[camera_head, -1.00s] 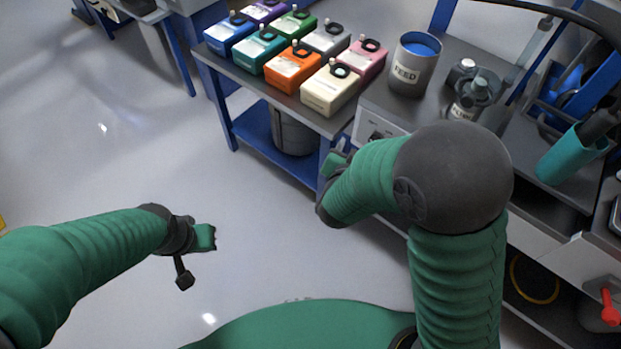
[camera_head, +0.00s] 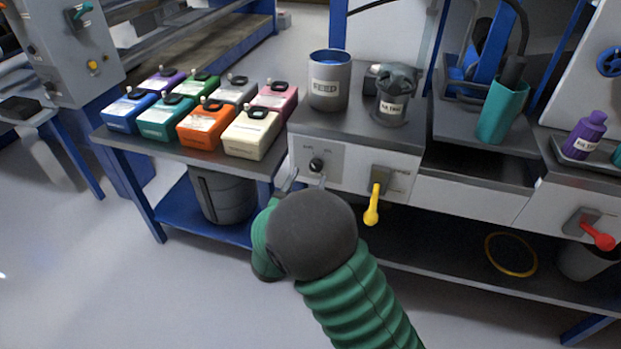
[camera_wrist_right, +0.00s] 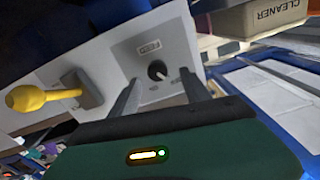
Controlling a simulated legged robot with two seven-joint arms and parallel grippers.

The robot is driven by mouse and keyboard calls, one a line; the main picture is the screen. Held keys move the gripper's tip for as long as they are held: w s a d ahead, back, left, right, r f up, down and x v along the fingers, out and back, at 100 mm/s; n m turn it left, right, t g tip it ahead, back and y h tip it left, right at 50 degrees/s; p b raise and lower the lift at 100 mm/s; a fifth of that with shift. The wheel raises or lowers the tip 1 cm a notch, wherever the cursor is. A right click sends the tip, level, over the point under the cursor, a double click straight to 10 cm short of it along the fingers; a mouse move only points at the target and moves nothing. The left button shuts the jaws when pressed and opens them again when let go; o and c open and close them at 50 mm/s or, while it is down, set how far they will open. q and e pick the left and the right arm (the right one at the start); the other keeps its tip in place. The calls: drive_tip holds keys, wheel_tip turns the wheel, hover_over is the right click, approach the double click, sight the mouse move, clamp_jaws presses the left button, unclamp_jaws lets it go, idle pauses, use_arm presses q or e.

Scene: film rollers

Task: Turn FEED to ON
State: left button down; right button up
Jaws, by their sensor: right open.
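The FEED knob (camera_head: 316,165) is a small black dial on the light panel at the front of the bench. It also shows in the right wrist view (camera_wrist_right: 157,71), below a label (camera_wrist_right: 149,48) reading FEED. A light pointer mark shows on it; the ON and OFF lettering is too small to read. My right gripper (camera_head: 307,178) is in front of the knob, its two fingers apart. In the right wrist view the fingers (camera_wrist_right: 160,82) stand on either side of the knob; I cannot tell whether they touch it. My left gripper is out of view.
A yellow lever (camera_head: 371,205) juts out just right of the knob. A grey FEED can (camera_head: 329,87) stands on the bench above. Several coloured boxes (camera_head: 250,133) stand on the table to the left. A red lever (camera_head: 598,237) is farther right.

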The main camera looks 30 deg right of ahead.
sight(315, 169)
drive_tip(key=x, duration=0.4)
drive_tip(key=shift+s+d+f+b, duration=0.1)
drive_tip(key=shift+s+d+b, duration=0.05)
drive_tip(key=shift+d+b, duration=0.15)
drive_tip(key=shift+a, duration=0.1)
drive_tip(key=shift+a, duration=0.1)
drive_tip(key=shift+c, duration=1)
clamp_jaws()
